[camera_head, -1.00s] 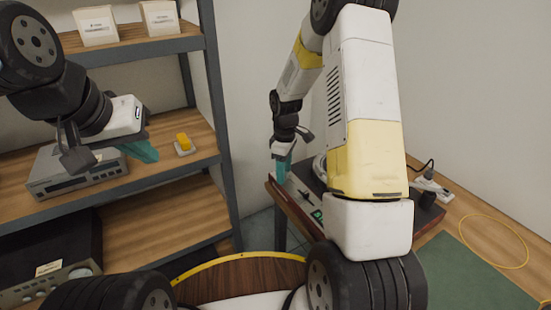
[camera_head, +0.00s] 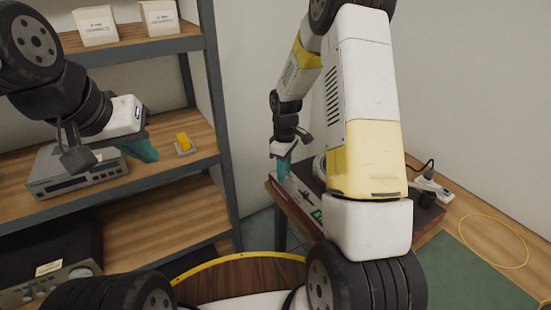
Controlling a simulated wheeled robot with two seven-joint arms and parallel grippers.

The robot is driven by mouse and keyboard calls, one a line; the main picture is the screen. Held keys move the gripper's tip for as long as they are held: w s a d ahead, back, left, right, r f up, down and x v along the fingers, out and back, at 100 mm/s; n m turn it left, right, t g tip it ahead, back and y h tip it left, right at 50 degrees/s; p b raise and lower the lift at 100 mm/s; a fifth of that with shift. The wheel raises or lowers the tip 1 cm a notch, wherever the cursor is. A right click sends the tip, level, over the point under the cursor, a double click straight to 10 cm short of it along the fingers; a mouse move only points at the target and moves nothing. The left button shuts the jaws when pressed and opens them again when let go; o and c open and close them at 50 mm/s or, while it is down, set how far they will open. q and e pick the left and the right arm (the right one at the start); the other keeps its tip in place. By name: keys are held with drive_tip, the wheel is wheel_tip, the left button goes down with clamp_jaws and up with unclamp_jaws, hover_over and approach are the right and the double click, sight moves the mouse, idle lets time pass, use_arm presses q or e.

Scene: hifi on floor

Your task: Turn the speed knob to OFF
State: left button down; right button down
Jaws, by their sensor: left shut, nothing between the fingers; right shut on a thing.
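The record player (camera_head: 293,208), with a red-brown plinth, stands on the workbench, largely covered by my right arm. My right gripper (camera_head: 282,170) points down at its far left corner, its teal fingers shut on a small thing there. The fingers hide that thing; by its place it seems to be the speed knob, but its marking and pointer cannot be read. My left gripper (camera_head: 143,150) is shut and empty, held in front of the shelf, well away from the record player.
A metal shelf (camera_head: 212,107) on the left holds a silver hi-fi unit (camera_head: 75,178), a yellow object on a small base (camera_head: 184,143) and two white boxes (camera_head: 96,26). On the bench are a green mat (camera_head: 470,275), a yellow ring (camera_head: 492,241) and a white power strip (camera_head: 432,187).

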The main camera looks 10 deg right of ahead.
drive_tip(key=m, duration=0.4)
drive_tip(key=shift+m, duration=2.3)
drive_tip(key=c, duration=1.1)
unclamp_jaws()
drive_tip(key=shift+r, duration=0.1)
wheel_tip(320, 180, up, 8)
drive_tip(key=shift+f, duration=0.25)
drive_tip(key=shift+r, duration=0.1)
